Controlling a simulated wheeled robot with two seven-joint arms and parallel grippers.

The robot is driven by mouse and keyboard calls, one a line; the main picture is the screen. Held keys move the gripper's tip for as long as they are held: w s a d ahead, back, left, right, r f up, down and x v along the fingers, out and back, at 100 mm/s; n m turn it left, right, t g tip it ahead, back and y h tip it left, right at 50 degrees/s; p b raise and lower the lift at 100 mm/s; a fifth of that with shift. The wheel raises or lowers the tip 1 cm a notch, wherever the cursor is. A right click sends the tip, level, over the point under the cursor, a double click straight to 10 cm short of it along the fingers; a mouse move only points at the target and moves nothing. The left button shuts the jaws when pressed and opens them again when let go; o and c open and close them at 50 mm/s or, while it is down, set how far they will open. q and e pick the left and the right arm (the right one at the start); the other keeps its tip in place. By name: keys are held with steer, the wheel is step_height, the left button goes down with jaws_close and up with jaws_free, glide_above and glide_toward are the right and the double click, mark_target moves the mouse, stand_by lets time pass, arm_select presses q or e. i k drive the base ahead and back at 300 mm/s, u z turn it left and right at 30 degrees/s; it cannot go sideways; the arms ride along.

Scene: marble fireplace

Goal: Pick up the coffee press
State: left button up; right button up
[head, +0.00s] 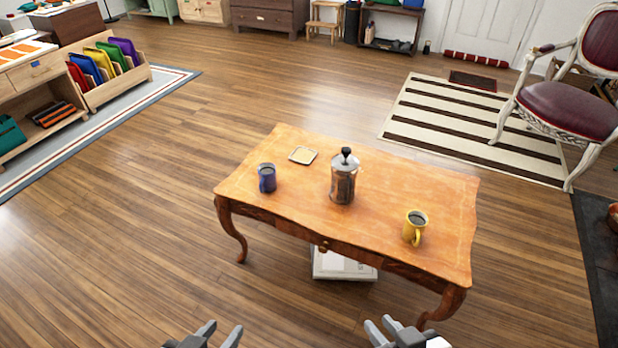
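The coffee press (343,178) is a metal-and-glass cylinder with a black knob on top. It stands upright near the middle of a wooden table (300,213). My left gripper (222,332) is at the bottom edge, left of centre, with its fingers apart and nothing between them. My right gripper (380,326) is at the bottom edge, right of centre, also with its fingers apart and empty. Both grippers are well short of the press, on the near side of the table.
A blue mug (267,178) stands left of the press and a yellow mug (414,228) to its right. A small square coaster (303,155) lies behind. A white box-like object (343,266) is under the table. The wooden floor (130,235) is clear left of the table.

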mark_target(344, 173)
steer(key=u, duration=1.6)
steer(key=i, duration=2.95)
steer(key=z, duration=3)
steer(key=i, duration=0.5)
steer(key=z, duration=0.05)
